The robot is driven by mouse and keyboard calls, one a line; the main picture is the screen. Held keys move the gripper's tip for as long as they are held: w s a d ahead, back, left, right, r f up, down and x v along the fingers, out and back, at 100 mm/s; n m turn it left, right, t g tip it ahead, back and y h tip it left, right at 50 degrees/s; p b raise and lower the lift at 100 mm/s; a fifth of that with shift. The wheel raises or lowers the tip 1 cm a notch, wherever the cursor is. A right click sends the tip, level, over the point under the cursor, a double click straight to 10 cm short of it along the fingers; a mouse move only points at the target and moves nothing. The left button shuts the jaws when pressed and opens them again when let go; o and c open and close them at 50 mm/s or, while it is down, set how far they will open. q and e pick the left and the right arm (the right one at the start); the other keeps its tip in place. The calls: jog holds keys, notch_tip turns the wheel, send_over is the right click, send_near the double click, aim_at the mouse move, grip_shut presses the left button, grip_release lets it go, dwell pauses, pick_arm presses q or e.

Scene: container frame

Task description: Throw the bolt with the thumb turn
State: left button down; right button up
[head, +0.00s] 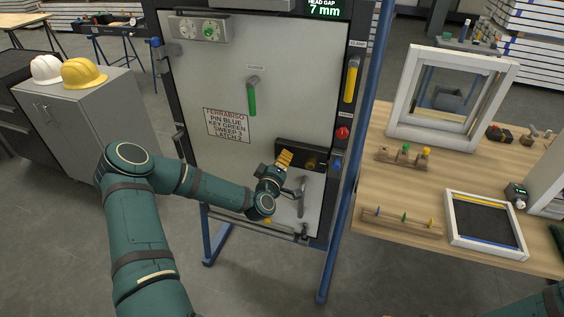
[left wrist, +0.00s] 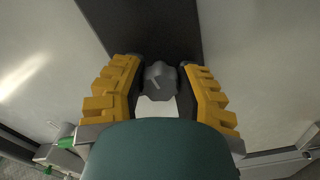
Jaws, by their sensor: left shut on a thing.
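A grey door panel (head: 222,150) stands upright in a dark frame. On its right side is a dark lock plate (head: 325,152) with a brass-coloured round part (head: 311,163). My left gripper (head: 285,158) is at the left part of this plate, its yellow fingers in front of it. In the left wrist view, the thumb turn (left wrist: 160,78), a grey knob with a slot-like mark, sits between the two yellow fingers, and my left gripper (left wrist: 160,90) is shut on it. In the head view the fingers hide the thumb turn. The bolt itself cannot be made out.
A grey lever handle (head: 301,197) is just below my left gripper. A green handle (head: 252,98), a yellow handle (head: 350,82) and a red knob (head: 342,133) are higher up. A wooden table (head: 390,190) with window frames stands at right. Part of my right arm shows lower right.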

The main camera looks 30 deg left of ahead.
pick_arm(q)
jog(key=shift+d+m, duration=0.1)
jog(key=shift+m, duration=0.5)
jog(key=c, duration=0.6)
grip_release()
jog(key=shift+s, duration=0.1)
jog(key=v, duration=1.1)
jog(key=shift+s+f, duration=0.1)
jog(key=shift+s, duration=0.3)
jog(key=shift+d, duration=0.1)
